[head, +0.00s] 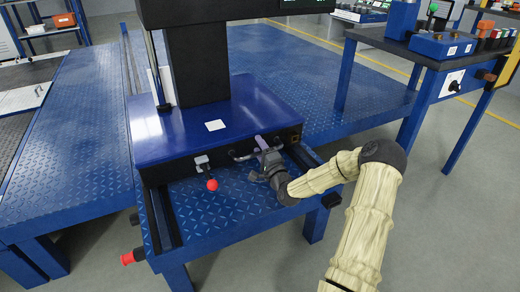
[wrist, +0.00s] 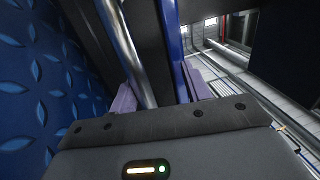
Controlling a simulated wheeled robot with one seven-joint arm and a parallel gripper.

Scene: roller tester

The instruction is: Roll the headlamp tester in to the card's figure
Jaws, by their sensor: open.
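The headlamp tester has a dark column (head: 197,65) on a blue base (head: 165,125), standing on blue patterned plate. A metal bar handle (head: 240,156) is on the base's front face. My gripper (head: 263,143) is open at that handle's right part. In the wrist view, the handle (wrist: 126,50) runs between my two purple fingers (wrist: 160,92), closer to the left one; whether it touches is unclear. A small white card (head: 215,125) lies on the base; its writing is too small to read. A red ball knob (head: 212,185) hangs from a latch left of the handle.
A rail (head: 160,215) runs along the plate's left side, with a red end knob (head: 127,258) at the front left. A blue side bench (head: 440,52) with controls stands at the right. A dark display (head: 295,4) is cut off at the top. Grey floor is clear at lower right.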

